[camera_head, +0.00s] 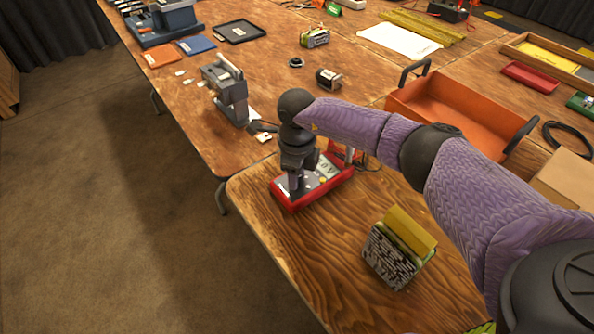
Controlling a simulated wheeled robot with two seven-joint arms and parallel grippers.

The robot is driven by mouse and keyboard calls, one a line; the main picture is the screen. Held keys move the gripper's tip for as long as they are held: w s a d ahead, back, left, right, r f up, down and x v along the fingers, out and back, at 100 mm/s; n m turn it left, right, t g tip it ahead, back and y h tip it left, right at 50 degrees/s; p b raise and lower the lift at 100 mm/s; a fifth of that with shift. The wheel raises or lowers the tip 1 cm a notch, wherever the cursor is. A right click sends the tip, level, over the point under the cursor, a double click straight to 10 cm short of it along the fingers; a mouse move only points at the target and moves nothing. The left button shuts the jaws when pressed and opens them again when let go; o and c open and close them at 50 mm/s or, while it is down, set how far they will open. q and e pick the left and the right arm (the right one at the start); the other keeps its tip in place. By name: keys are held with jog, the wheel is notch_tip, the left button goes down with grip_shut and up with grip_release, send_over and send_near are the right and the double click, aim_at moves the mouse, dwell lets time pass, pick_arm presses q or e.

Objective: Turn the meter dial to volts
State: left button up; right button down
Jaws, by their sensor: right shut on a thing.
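The meter (335,180) is a red-framed device with a pale face, lying on the near wooden table close to its left edge. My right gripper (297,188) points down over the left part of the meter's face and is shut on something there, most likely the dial. The gripper and wrist cover the dial, so its pointer and setting cannot be read. Small markings on the face show to the right of the gripper. My left gripper is not in view.
An orange tray (408,107) with black handles stands behind my right arm. A box with a yellow top (408,228) sits on the table in front. A grey clamp-like device (229,92) stands on the table behind. A cardboard box (568,181) is at the right.

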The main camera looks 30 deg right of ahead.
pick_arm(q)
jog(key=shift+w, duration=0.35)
pick_arm(e)
jog(key=shift+c, duration=1.8)
grip_release()
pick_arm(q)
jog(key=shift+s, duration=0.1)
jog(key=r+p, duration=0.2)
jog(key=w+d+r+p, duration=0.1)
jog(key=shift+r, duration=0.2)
pick_arm(e)
notch_tip(320, 180, up, 10)
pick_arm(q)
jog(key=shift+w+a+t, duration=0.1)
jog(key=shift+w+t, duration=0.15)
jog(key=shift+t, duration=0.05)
pick_arm(e)
jog(key=shift+f, duration=0.1)
